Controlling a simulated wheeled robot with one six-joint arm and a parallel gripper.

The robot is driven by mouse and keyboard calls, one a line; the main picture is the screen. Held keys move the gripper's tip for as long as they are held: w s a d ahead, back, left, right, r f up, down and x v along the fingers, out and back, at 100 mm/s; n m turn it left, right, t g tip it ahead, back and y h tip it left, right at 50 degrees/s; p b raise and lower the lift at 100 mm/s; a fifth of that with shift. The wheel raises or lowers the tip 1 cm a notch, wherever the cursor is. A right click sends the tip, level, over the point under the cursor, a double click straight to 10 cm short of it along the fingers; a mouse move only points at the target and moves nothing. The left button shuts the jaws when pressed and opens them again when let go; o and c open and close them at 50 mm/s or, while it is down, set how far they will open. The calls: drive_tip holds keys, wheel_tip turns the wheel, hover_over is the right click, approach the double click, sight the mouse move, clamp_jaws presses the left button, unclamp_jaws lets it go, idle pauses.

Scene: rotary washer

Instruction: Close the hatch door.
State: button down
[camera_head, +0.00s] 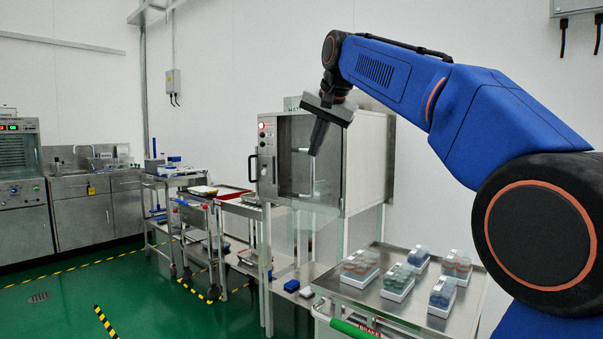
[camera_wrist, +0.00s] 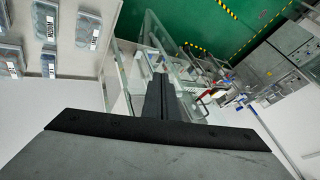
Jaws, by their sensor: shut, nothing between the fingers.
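The washer cabinet (camera_head: 370,165) is a steel box on legs against the wall, with a glazed front. Its hatch door (camera_head: 295,165) appears as a dark, see-through pane with a pale vertical bar; I cannot tell exactly how far it stands open. A black handle (camera_head: 253,168) is on the left front edge. My gripper (camera_head: 313,153) is shut and empty, pointing down in front of the glazed front in the head view; contact cannot be judged. In the wrist view my gripper's fingers (camera_wrist: 158,77) are together, with glass and metal framing beyond them.
A steel cart (camera_head: 400,308) with several white racks of capped vials stands at the lower right, close to the cabinet. Carts with trays (camera_head: 195,190) stand at the left. A sink counter (camera_head: 95,205) is farther left. Green floor (camera_head: 60,300) is open at lower left.

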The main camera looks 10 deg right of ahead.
approach(300, 184)
drive_tip(key=x, duration=0.4)
drive_tip(key=shift+w+f, duration=0.1)
drive_tip(key=shift+f, duration=0.05)
idle(0.4)
drive_tip(key=shift+a, duration=0.1)
